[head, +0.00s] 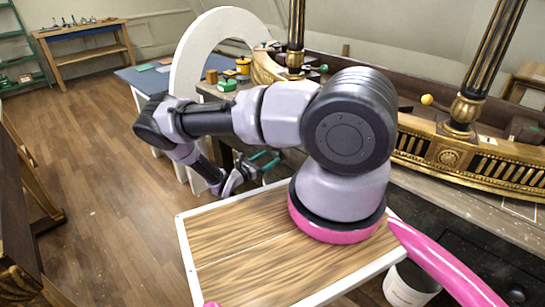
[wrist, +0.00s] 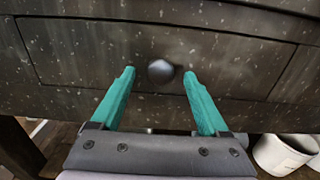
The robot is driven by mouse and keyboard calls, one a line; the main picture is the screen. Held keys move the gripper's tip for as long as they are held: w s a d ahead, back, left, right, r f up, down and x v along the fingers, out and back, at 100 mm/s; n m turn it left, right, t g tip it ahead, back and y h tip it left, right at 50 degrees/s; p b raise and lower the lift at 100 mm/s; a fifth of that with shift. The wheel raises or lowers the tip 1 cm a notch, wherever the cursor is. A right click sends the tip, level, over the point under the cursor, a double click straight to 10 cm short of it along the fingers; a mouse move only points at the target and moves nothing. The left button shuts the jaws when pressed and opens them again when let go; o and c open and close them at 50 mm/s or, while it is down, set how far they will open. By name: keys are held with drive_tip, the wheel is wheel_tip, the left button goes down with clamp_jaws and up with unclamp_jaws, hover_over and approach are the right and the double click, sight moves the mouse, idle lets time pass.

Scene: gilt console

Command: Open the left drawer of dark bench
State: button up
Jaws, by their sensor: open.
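The dark bench (wrist: 45,95) fills most of the wrist view, with speckled dark wood. A wide drawer front (wrist: 230,62) is set in it and looks flush with the frame. My gripper (wrist: 159,76) is open, with one teal finger on each side of the knob and a gap on both sides. I cannot tell how far the tips are from the drawer face. In the head view my gripper (head: 260,163) shows small beside the bench; my arm hides the drawer there.
A white bucket (wrist: 284,154) stands low at the right; it also shows in the head view (head: 410,284). A gilt console part (head: 450,157) with dark columns, a white arch (head: 190,60) and small pots stand on or near the bench. Open wooden floor (head: 95,150) lies to the left.

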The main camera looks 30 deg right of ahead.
drive_tip(key=shift+x, duration=1.35)
clamp_jaws()
idle(0.4)
